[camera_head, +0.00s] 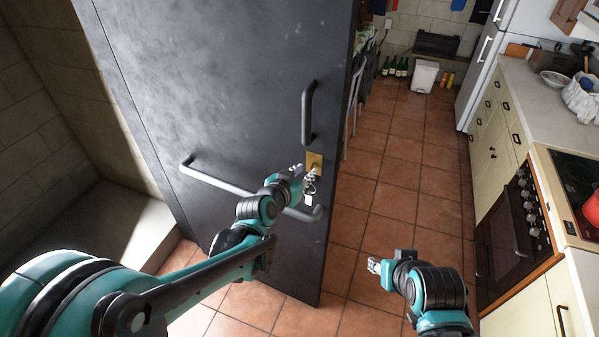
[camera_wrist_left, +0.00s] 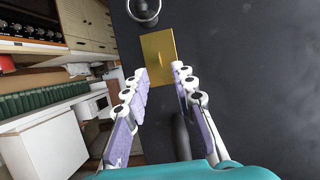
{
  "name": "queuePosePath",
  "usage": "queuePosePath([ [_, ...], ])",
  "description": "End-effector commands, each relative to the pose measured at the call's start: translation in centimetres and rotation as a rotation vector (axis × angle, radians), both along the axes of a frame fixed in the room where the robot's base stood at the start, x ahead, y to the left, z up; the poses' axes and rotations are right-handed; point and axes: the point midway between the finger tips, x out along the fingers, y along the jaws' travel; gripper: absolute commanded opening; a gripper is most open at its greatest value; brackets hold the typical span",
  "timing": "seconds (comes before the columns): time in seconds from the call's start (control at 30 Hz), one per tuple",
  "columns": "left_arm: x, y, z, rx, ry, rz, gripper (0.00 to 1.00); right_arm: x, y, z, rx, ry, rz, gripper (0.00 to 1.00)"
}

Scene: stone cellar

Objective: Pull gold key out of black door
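The black door (camera_head: 225,80) stands at the left and middle of the head view, and its dark surface fills the right of the left wrist view (camera_wrist_left: 255,60). A gold plate (camera_head: 314,160) sits on it below the upright handle; it also shows in the left wrist view (camera_wrist_left: 150,45). A thin gold key (camera_wrist_left: 160,60) appears to stand out from the plate, ahead of my fingertips. My left gripper (camera_head: 304,176) is open at the plate; its fingers (camera_wrist_left: 160,72) are apart with nothing between them. My right gripper (camera_head: 375,265) hangs over the floor, its opening unclear.
Tiled floor (camera_head: 390,190) lies open right of the door. An oven (camera_head: 510,240) and counter (camera_head: 545,100) line the right side. A white bin (camera_head: 424,76) stands at the back.

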Motion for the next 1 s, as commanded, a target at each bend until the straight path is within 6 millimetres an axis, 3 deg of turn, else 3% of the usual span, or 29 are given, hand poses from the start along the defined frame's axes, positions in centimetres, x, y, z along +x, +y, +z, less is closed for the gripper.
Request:
queuePosePath([
  [0.27,3.1,-1.3,-1.4,0.000,0.001,0.000,0.26,0.0,0.0,-0.4,0.000,0.000,0.000,0.40],
  [0.63,3.5,-1.5,-1.6,0.001,0.001,0.001,0.26,0.0,0.0,-0.3,0.000,0.000,0.000,0.40],
  [0.73,3.5,-1.5,-1.6,0.001,0.001,0.001,0.00,0.0,0.0,-0.4,0.000,0.000,0.000,0.40],
  [1.0,3.5,-1.4,-1.5,0.001,0.001,0.001,0.00,0.0,0.0,-0.3,0.000,0.000,0.000,0.40],
])
